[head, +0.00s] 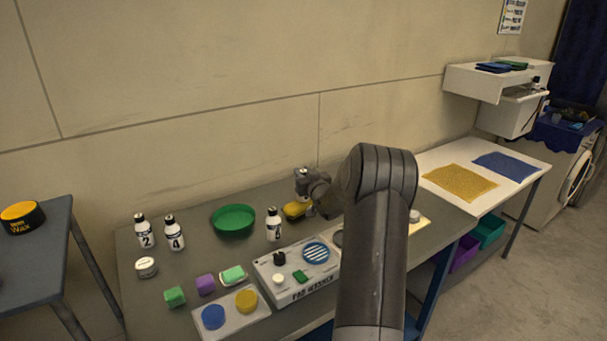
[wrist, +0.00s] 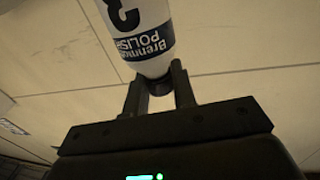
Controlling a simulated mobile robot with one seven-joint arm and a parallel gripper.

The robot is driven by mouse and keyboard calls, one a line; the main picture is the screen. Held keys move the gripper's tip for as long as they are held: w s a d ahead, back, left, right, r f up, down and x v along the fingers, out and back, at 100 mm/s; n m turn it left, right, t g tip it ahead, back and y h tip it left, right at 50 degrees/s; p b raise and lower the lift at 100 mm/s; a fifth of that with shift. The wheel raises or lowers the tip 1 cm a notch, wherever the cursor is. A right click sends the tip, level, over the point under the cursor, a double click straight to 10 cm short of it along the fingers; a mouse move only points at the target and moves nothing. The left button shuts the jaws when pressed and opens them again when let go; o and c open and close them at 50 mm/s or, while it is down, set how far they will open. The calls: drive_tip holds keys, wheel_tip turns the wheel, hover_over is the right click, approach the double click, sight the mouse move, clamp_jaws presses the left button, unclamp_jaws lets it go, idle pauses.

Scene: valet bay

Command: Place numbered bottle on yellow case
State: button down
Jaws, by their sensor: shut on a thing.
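My gripper (wrist: 160,90) is shut on the black cap of a white bottle (wrist: 143,35). The bottle has a dark label band reading "POLISH" and a large black digit, partly cut off, that looks like a 3. The case lies near the back of the grey table, partly hidden by my arm. I cannot tell whether the bottle touches it. Other numbered bottles stand upright: 2 (head: 145,234), 4 (head: 174,235) and one more (head: 273,226).
A green bowl (head: 233,221) stands left of the yellow case. A pad washer box (head: 290,283), sponge blocks (head: 205,284) and a tray with blue and yellow discs (head: 230,325) fill the front. My arm hides the table's right part. A wall rises behind.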

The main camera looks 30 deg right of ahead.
drive_tip(key=shift+f, duration=0.1)
drive_tip(key=c, duration=1.2)
unclamp_jaws()
drive_tip(key=s+a, duration=0.1)
drive_tip(key=s, duration=0.7)
drive_tip(key=s+a+r+g, duration=0.3)
drive_tip(key=s+a+r, duration=0.25)
drive_tip(key=a, duration=0.45)
drive_tip(key=s+a+r+g, duration=0.35)
drive_tip(key=a+r, duration=0.25)
drive_tip(key=a, duration=0.4)
drive_tip(key=s+a+g+y, duration=0.1)
drive_tip(key=s+a+g, duration=0.1)
drive_tip(key=s+a, duration=0.3)
drive_tip(key=s+a+f+n+g+y, duration=0.1)
drive_tip(key=s+a, duration=0.4)
drive_tip(key=s, duration=0.9)
drive_tip(key=s+a+f+g, duration=0.1)
drive_tip(key=s+a+g, duration=0.1)
drive_tip(key=s+a, duration=0.4)
drive_tip(key=shift+s+f+n+g+y, duration=0.15)
drive_tip(key=shift+s+n+g+y, duration=0.05)
drive_tip(key=shift+s, duration=0.7)
drive_tip(key=shift+s+f+n+g+y, duration=0.1)
drive_tip(key=shift+s+n+g+y, duration=0.1)
drive_tip(key=shift+s, duration=0.7)
